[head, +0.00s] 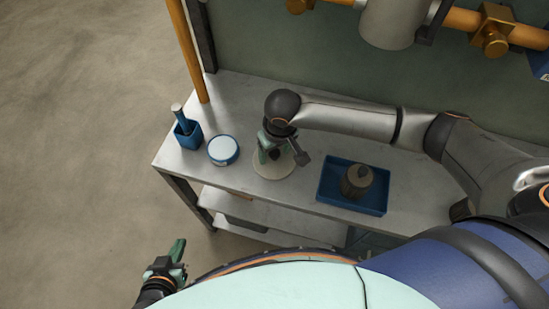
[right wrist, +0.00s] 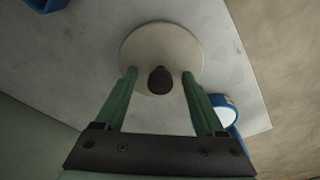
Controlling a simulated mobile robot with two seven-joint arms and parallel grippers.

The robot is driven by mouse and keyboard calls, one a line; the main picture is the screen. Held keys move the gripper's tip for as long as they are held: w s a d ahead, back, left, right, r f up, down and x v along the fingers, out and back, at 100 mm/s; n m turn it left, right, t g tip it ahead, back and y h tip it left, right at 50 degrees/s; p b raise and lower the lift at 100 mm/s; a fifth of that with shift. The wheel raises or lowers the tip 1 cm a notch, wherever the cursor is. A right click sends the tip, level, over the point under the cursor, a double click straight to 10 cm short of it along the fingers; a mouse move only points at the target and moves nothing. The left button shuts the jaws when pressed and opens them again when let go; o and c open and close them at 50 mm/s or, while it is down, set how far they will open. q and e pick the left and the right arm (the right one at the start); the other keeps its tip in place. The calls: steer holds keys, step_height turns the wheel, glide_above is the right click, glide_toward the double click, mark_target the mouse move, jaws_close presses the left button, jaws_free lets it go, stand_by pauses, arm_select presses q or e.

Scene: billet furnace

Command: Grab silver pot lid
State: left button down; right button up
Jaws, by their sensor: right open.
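The pot lid (right wrist: 150,42) is a pale grey, round disc with a dark knob (right wrist: 161,80), lying flat on the metal table. In the head view the lid (head: 270,170) is partly hidden by my right gripper (head: 270,154), which points down over it. In the right wrist view my right gripper (right wrist: 160,75) is open, with its green fingers on either side of the knob and a gap to each side. My left gripper (head: 178,250) hangs away from the table at the lower left; its finger gap is not clear.
A round blue container with a white top (head: 223,149) stands left of the lid. A blue holder (head: 188,136) with a handled item is at the table's left end. A blue tray (head: 325,190) with a dark metal pot-like item (head: 357,182) is to the right. An orange post (head: 187,50) rises behind.

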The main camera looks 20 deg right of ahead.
jaws_close()
stand_by(0.4)
